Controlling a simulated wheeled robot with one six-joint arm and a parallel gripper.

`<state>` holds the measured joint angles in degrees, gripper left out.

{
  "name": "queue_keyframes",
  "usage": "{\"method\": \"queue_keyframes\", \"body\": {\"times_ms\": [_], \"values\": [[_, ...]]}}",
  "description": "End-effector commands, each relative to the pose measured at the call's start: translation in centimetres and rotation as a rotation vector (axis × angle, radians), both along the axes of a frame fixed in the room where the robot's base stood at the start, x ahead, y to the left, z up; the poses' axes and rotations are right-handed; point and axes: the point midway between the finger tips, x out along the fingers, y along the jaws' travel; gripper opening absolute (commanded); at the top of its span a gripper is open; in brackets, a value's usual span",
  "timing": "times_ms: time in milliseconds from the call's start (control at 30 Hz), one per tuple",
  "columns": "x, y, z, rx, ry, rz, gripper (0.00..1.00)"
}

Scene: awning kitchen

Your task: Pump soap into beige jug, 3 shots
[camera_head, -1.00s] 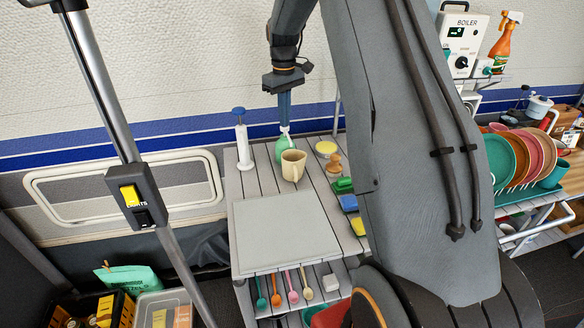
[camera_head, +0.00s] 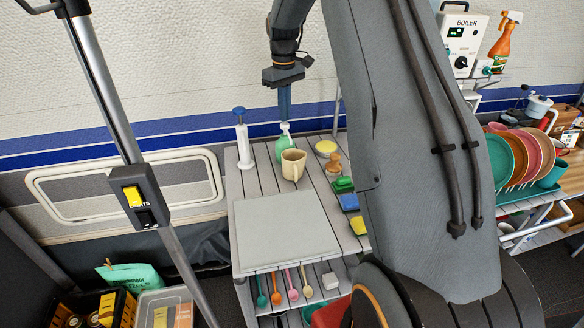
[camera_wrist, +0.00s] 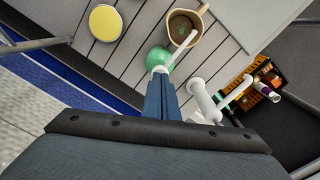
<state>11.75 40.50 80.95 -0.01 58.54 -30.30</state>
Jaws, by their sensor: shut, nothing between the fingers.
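The green soap bottle (camera_head: 280,151) with a white pump head (camera_head: 285,127) stands upright at the back of the slatted table. The beige jug (camera_head: 293,165) stands just in front of it. In the wrist view, the pump's white spout (camera_wrist: 182,51) reaches over the jug's rim (camera_wrist: 203,10), and a small greenish patch shows inside the jug. My gripper (camera_head: 285,116) is shut and empty, pointing down right above the pump head. In the wrist view its fingertips (camera_wrist: 161,80) overlap the pump head, so contact there is hard to tell. The green bottle (camera_wrist: 158,57) is partly hidden.
A white pump stand with a blue top (camera_head: 242,143) is left of the bottle. A yellow-lidded round tin (camera_head: 326,148), a wooden knob-like item (camera_head: 334,165) and several brushes and sponges are to the right. A grey board (camera_head: 285,232) covers the table's front.

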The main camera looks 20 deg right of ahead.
Motion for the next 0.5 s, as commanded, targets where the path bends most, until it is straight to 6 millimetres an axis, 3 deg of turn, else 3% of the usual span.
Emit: {"method": "queue_keyframes", "body": {"times_ms": [500], "values": [[0.0,0.0,-1.6,0.0,0.001,0.0,0.0]]}}
